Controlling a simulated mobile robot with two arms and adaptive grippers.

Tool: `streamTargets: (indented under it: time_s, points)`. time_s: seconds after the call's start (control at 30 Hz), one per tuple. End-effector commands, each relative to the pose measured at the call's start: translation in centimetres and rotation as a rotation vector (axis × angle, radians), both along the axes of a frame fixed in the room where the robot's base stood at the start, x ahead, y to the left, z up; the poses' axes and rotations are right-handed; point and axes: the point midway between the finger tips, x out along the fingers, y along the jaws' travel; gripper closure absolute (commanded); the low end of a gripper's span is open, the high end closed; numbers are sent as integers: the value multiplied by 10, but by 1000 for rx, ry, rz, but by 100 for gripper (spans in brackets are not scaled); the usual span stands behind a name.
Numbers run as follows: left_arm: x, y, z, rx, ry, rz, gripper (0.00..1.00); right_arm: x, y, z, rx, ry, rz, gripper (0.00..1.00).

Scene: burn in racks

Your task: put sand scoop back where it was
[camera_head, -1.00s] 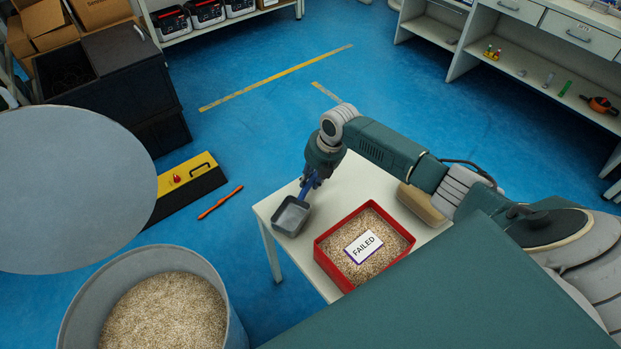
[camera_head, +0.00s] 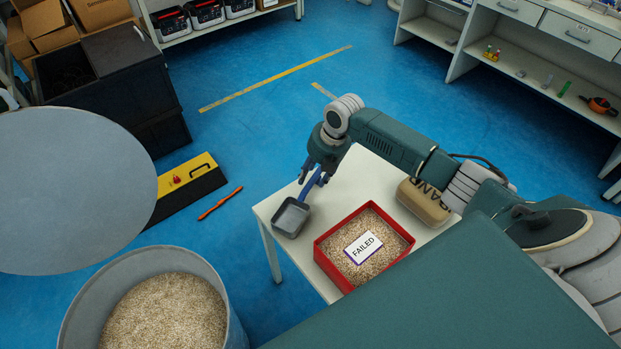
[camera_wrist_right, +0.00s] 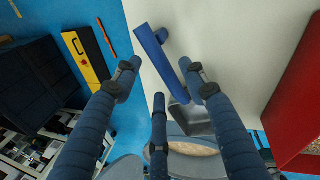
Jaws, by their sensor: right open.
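The sand scoop (camera_head: 291,217) has a grey square pan and a blue handle, and it rests on the left end of the white table (camera_head: 335,205). My right gripper (camera_head: 313,172) is just above and beside the handle. In the right wrist view the gripper (camera_wrist_right: 160,95) has its fingers spread. The blue scoop handle (camera_wrist_right: 158,55) shows beyond the fingertips there, with the grey pan (camera_wrist_right: 190,118) partly hidden behind a finger. My left gripper is not in view.
A red tray (camera_head: 326,262) of sand with a FAILED card (camera_head: 363,247) stands on the table. A tan block marked SAND (camera_head: 422,203) lies behind it. A large bin of sand (camera_head: 70,318) stands at lower left.

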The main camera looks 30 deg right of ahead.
Motion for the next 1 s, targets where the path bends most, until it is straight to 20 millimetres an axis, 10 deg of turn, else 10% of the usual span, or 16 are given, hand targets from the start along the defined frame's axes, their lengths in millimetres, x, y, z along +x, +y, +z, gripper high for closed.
streamTargets:
  time_s: [0.4,1.0]
  points:
    - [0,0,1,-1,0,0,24,-18,-12,75,0,-1,0,57]
    - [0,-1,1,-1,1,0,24,-20,-13,83,0,0,0,57]
